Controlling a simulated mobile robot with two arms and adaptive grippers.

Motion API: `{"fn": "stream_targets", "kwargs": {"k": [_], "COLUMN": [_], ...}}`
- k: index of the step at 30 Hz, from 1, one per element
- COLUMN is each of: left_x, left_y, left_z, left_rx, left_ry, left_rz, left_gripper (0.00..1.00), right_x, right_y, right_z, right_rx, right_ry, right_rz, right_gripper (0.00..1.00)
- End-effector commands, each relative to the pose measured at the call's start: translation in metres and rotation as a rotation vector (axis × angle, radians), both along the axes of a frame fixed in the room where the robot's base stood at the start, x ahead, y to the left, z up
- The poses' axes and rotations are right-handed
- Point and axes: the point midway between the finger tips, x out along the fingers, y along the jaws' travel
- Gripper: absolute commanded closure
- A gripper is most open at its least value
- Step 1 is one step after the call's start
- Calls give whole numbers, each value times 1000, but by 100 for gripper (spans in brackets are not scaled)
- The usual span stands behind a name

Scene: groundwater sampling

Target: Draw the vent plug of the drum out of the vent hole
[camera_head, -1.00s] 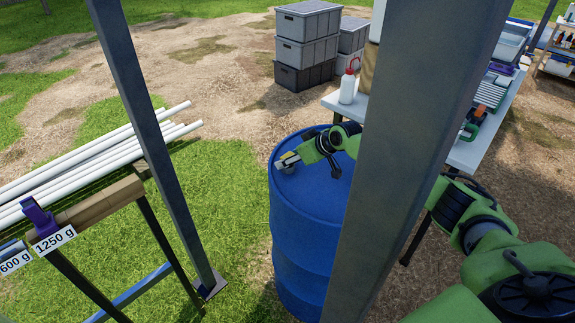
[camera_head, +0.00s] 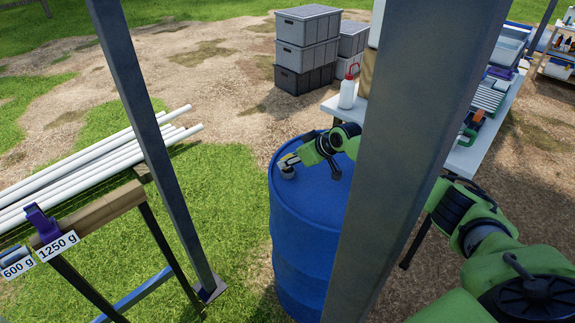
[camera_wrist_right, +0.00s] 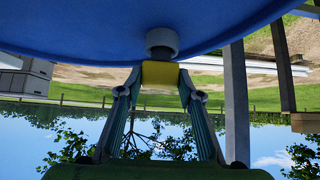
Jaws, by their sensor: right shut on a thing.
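The blue drum (camera_head: 312,230) stands upright, partly hidden behind a grey post. A short grey vent neck (camera_head: 287,172) rises from the left part of its top. In the right wrist view, which is upside down, the drum (camera_wrist_right: 100,25) is at the top and the neck (camera_wrist_right: 162,42) projects from it. The yellow vent plug (camera_wrist_right: 160,73) is directly at the neck's end, between both fingertips. My right gripper (camera_wrist_right: 160,80) is shut on it. In the head view this gripper (camera_head: 289,160) is just above the neck. I cannot tell how deep the plug sits. My left gripper is out of view.
A thick grey post (camera_head: 415,150) stands in front of the drum and my right arm. A white table (camera_head: 475,150) with a red-capped bottle (camera_head: 348,92) is behind. White pipes (camera_head: 90,165) lie on a rack at left. Grey crates (camera_head: 308,50) are stacked at the back.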

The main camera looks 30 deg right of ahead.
Motion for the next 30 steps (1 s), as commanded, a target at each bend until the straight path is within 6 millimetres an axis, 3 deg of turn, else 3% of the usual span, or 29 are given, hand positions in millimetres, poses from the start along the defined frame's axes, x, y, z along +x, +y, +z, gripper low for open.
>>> {"fn": "stream_targets", "kwargs": {"k": [20, 30], "left_x": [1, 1], "left_y": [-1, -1], "left_z": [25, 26], "left_rx": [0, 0], "left_ry": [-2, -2], "left_rz": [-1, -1], "left_gripper": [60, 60], "right_x": [0, 0], "right_y": [0, 0], "right_z": [29, 30], "right_rx": [0, 0], "right_ry": [-1, -1], "right_rz": [0, 0], "right_gripper": [83, 83]}}
